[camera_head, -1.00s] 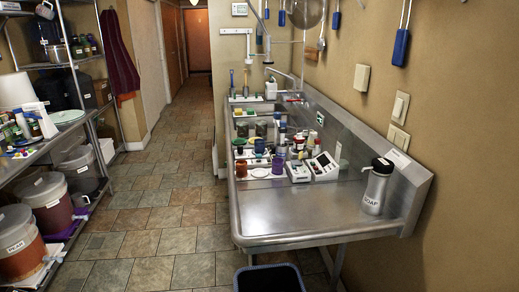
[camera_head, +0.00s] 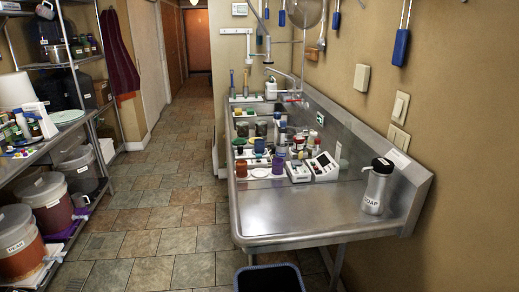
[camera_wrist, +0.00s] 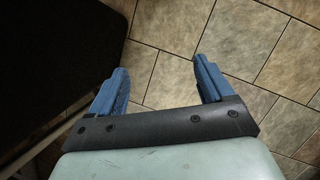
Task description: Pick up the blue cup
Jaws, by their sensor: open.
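I cannot say for sure which thing is the blue cup. A small pale blue-grey cup (camera_head: 45,10) shows at the upper left, by the top of the metal shelf. A small dark blue-green vessel (camera_head: 259,145) stands among the jars on the steel counter (camera_head: 300,212); it is too small to tell whether it is a cup. My gripper (camera_wrist: 163,70) shows in the wrist view, with two blue fingers wide apart and nothing between them. It is over the tiled floor (camera_wrist: 165,28). It does not show in the head view, and no cup shows in the wrist view.
Lidded buckets (camera_head: 50,202) stand on the lower left shelves. A soap bottle (camera_head: 376,187) stands on the counter's right, and a dark bin (camera_head: 268,279) below its front edge. The floor aisle (camera_head: 170,215) is clear. A dark surface (camera_wrist: 60,55) fills the wrist view's left.

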